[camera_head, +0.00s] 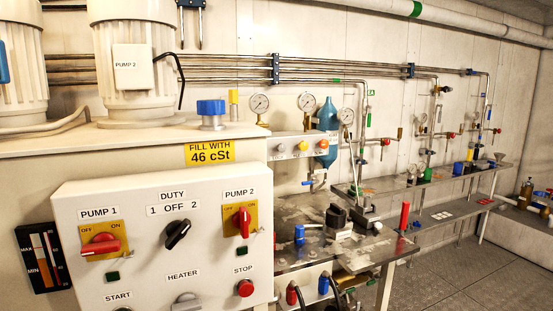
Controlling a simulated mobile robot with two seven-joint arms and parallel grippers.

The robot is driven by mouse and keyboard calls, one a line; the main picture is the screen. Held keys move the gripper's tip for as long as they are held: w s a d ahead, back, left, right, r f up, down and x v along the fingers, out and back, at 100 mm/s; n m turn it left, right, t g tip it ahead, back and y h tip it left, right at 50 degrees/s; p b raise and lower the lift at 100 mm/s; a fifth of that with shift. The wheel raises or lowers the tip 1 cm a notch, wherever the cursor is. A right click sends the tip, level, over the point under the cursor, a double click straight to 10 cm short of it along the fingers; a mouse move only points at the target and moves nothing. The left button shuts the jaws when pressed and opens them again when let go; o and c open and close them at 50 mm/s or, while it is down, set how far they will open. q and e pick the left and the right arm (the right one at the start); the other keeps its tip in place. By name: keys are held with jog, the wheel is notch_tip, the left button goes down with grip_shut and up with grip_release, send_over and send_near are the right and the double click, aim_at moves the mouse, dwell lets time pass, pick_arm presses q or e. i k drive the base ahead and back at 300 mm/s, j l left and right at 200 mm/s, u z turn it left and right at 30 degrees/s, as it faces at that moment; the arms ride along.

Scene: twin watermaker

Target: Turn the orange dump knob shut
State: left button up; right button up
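A small orange knob (323,144) is at the right end of a pale panel (290,155) on the back wall, beyond the control box. A yellow knob (302,146) and a grey knob (281,147) sit to its left on the same panel. The labels under the knobs are too small to read, and I cannot tell how far the orange knob is turned. Neither of my grippers is in view.
A white control box (150,200) with red and black switches fills the near left. Several round gauges (306,102) and a blue bottle (328,118) are around the knob panel. A cluttered metal bench (345,262) stands below it. Grey floor (450,275) is open at the right.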

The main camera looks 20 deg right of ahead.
aim_at(324, 143)
jog(key=i+l+z, duration=0.15)
jog(key=l+z, duration=0.15)
jog(key=i+l+z, duration=0.35)
jog(key=l+z, duration=0.2)
jog(key=i+l+z, duration=0.25)
jog(key=z, duration=0.2)
jog(key=i+l+z, duration=0.3)
jog(key=z, duration=0.15)
jog(key=i+l+z, duration=0.25)
jog(key=i+z, duration=0.15)
jog(key=i+l+z, duration=0.1)
jog(key=i+z, duration=0.35)
jog(key=i+l, duration=0.1)
jog(key=i, duration=1.1)
jog(key=i+j+u, duration=0.1)
jog(key=i+u, duration=0.35)
jog(key=i+l+u, duration=0.1)
jog(key=i+u, duration=0.55)
jog(key=u, duration=0.25)
jog(key=i+u, duration=0.15)
jog(key=u, duration=0.2)
jog(key=i+l+u, duration=0.1)
jog(key=u, duration=0.3)
jog(key=i, duration=0.05)
